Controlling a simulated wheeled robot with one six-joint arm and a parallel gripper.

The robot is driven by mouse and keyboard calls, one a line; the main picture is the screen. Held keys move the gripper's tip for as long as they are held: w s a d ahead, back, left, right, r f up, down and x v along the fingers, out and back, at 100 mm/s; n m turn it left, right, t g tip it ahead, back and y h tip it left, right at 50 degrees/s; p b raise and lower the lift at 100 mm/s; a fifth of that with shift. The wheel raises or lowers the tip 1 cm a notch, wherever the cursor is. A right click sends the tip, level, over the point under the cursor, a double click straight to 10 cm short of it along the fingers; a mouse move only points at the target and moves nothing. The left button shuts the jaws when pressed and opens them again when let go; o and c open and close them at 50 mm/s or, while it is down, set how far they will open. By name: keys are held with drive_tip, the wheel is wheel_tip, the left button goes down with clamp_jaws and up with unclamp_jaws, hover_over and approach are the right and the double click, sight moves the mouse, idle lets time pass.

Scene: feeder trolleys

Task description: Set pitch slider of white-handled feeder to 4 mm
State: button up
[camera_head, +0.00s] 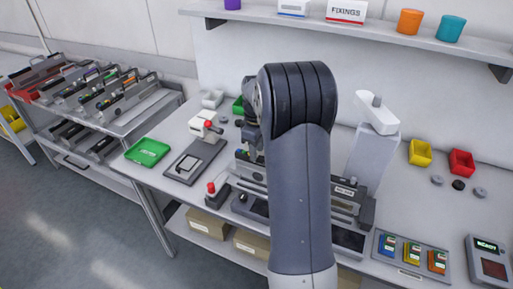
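A long grey feeder (345,207) with a small label lies in a dark fixture on the workbench, mostly hidden behind my arm. Its handle and pitch slider cannot be made out. Several more feeders (110,92) stand in rows on the trolley at the left, with small coloured handles. They are too small to tell a white handle or a slider setting for sure. My arm rises through the middle of the view. Dark wrist parts show at its left edge above the bench, and the fingers of my gripper are hidden or too unclear to read.
A green tray (147,152), a white device with a red knob (206,125) and a red-topped lever (211,188) stand left on the bench. A white-topped post (376,118) stands right of my arm. Yellow (420,153) and red (461,162) bins and a display box (489,257) are farther right.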

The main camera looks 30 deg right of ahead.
drive_tip(key=shift+c, duration=0.4)
clamp_jaws()
drive_tip(key=shift+s+d, duration=0.5)
drive_tip(key=shift+s, duration=0.15)
drive_tip(key=shift+o, duration=0.4)
unclamp_jaws()
